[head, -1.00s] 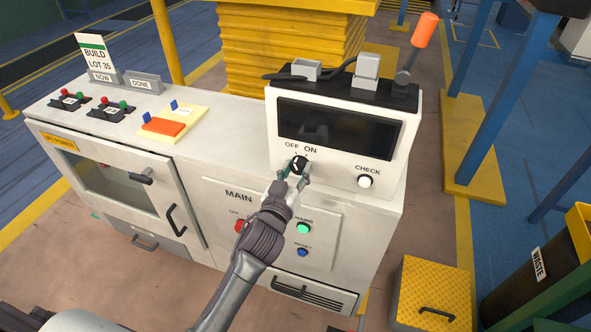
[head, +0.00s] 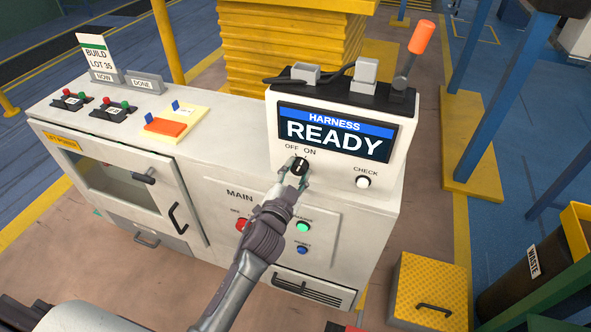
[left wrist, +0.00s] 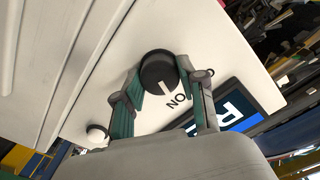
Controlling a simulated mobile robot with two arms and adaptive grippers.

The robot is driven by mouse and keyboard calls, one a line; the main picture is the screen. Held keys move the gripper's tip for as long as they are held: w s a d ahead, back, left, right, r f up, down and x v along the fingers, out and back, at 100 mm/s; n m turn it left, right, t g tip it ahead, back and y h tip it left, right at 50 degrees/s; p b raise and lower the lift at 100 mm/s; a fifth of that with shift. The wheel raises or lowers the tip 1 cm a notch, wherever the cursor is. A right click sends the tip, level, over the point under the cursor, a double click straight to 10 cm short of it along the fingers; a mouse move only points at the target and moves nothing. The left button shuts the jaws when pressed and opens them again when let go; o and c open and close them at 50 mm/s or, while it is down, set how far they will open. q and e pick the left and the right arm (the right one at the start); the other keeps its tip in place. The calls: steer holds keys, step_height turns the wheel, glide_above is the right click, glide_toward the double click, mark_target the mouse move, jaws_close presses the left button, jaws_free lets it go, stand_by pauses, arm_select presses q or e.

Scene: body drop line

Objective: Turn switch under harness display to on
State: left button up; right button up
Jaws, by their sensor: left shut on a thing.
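The harness display (head: 333,134) is lit on the white box, with "HARNESS" on a blue band over "READY". Below it is the black rotary switch (head: 300,166), between the labels OFF and ON. The switch also shows in the left wrist view (left wrist: 157,72), where its white mark points toward the ON label. My left gripper (head: 297,172) is shut on the switch knob, with a finger on each side of it in the left wrist view (left wrist: 160,88). My right gripper is not in view.
A white CHECK button (head: 363,182) is right of the switch. Below are a red button (head: 242,225), a green button (head: 303,227) and a blue button (head: 302,250). A lever with an orange handle (head: 421,38) stands behind the display. A yellow step (head: 432,290) is at the right.

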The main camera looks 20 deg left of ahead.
arm_select(q)
steer(key=shift+a+m, duration=0.1)
steer(key=shift+m, duration=0.5)
steer(key=o, duration=1.1)
steer(key=shift+o, duration=0.2)
steer(key=shift+s, duration=0.35)
steer(key=s, duration=1.1)
steer(key=shift+s+a, duration=0.15)
steer(key=shift+a, duration=0.1)
